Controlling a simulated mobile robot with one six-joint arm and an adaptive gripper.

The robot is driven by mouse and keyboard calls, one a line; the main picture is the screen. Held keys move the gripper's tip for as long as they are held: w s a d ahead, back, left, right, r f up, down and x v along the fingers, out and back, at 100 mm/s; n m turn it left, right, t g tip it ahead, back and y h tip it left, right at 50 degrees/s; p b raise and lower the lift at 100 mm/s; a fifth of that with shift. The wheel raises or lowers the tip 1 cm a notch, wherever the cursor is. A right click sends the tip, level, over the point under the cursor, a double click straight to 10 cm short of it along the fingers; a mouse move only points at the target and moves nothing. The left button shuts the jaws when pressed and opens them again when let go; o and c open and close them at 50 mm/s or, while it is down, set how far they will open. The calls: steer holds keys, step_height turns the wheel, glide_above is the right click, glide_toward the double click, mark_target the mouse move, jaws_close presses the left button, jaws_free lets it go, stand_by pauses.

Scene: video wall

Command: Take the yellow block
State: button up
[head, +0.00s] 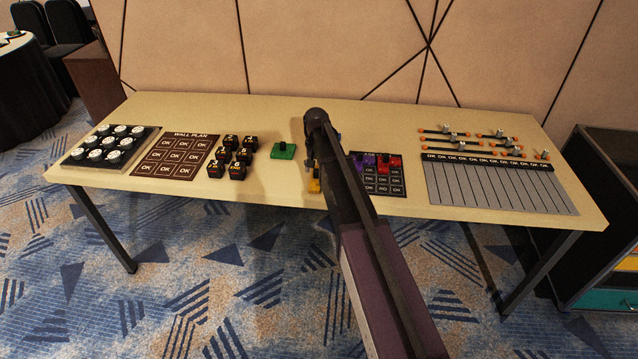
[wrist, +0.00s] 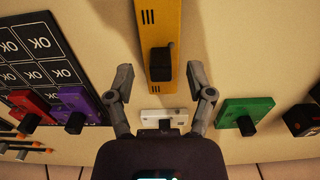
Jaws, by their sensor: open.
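The yellow block (wrist: 157,24) is long, with a black knob (wrist: 161,62) on it, and lies on the table in the wrist view. My gripper (wrist: 159,73) is open and empty, with a finger on each side of the block's near end; I cannot tell how high it is above the table. In the head view a small part of the yellow block (head: 314,186) shows near the table's front edge, the rest hidden behind my arm.
A white block (wrist: 163,115) lies close to my gripper. A green block (wrist: 245,112) is on one side, purple (wrist: 79,104) and red (wrist: 30,112) blocks on the other, by a dark OK grid (wrist: 40,60). Black knobbed cubes (head: 231,157) stand left of the green block.

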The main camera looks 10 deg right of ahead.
steer(key=shift+f+b, duration=0.75)
steer(key=shift+f, duration=0.35)
jaws_close()
